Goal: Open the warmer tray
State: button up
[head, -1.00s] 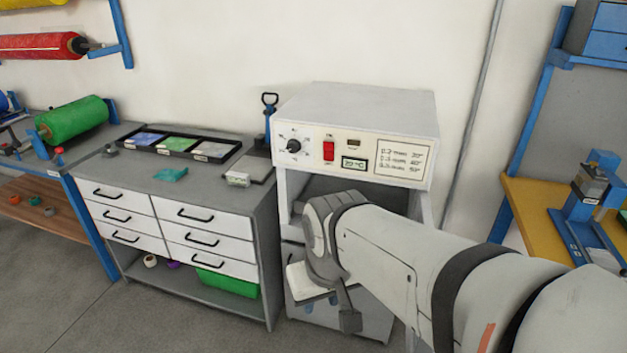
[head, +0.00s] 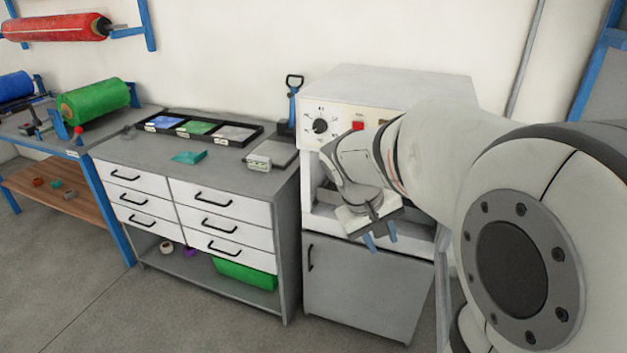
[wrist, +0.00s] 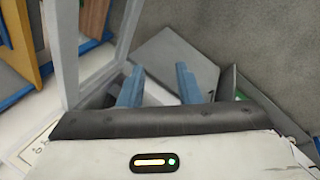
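The warmer (head: 400,88) is a white box with a black knob and a red switch, standing on a white frame over a grey cabinet. Under its panel is an open bay. A pale horizontal front (head: 322,222) runs along the bay's lower edge; I cannot tell whether it is the tray or part of the frame. My gripper (head: 380,243) is in front of the bay, its blue fingers pointing down. In the wrist view, the fingers (wrist: 159,88) are apart, with a pale surface behind them; no contact is clear. My arm hides the bay's right part.
The grey cabinet door (head: 365,290) below the bay is shut. On the left, a drawer bench (head: 150,155) carries a black tray (head: 262,132) of coloured sheets and a teal piece (head: 188,157). A green roll (head: 95,103) lies further left. The floor in front is clear.

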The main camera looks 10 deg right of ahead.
jog(key=w+d+f+t+h+b, duration=0.1)
jog(key=w+d+f+h+b, duration=0.1)
jog(key=w+f+h+b, duration=0.6)
jog(key=w+d+f+t+h+b, duration=0.1)
jog(key=w+d+f+h+b, duration=0.3)
jog(key=w+f, duration=0.8)
jog(key=w+d+f+t+h+b, duration=0.15)
jog(key=w+f+b, duration=0.5)
jog(key=w, duration=0.85)
jog(key=r+b+x, duration=0.1)
jog(key=b+x, duration=0.1)
jog(key=x, duration=0.5)
jog(key=shift+r+h, duration=0.15)
jog(key=shift+h, duration=0.3)
jog(key=shift+w, duration=0.1)
grip_shut()
